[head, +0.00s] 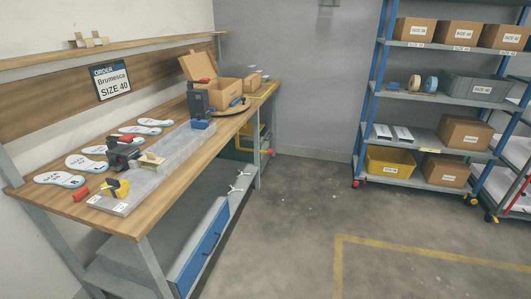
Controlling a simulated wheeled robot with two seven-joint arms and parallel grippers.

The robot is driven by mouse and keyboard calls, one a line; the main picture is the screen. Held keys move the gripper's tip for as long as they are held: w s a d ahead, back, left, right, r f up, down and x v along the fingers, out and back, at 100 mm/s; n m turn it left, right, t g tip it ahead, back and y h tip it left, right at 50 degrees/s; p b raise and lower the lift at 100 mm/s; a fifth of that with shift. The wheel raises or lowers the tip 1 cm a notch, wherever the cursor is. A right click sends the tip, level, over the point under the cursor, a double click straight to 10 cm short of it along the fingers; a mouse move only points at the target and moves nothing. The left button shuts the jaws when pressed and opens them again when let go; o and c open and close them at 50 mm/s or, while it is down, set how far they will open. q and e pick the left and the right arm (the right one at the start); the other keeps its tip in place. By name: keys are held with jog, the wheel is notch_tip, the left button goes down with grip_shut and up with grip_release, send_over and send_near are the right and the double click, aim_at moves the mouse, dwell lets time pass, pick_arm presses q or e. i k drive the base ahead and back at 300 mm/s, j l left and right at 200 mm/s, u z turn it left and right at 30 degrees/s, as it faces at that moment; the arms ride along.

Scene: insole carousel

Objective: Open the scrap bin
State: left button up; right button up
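No container here is clearly marked as a scrap bin, so I cannot tell which one it is. A blue-fronted drawer (203,245) sits under the workbench and looks closed. An open-topped yellow bin (390,162) with a white label stands on the lowest level of the rack at the right. A yellow-edged thing (246,138) shows small and partly hidden beneath the far end of the bench. Neither of my grippers is in view.
The wooden workbench (135,222) holds a grey rail, black fixtures, several insoles and an open cardboard box (228,91). A blue-post rack (363,118) with boxes stands against the back wall. The grey floor (285,215) between them is clear, with yellow line markings.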

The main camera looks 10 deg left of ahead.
aim_at(229, 152)
jog(key=i+z, duration=0.35)
jog(key=i, duration=1.2)
jog(key=i+l, duration=0.1)
jog(key=i, duration=2.15)
jog(key=j+u, duration=0.05)
jog(key=j, duration=0.05)
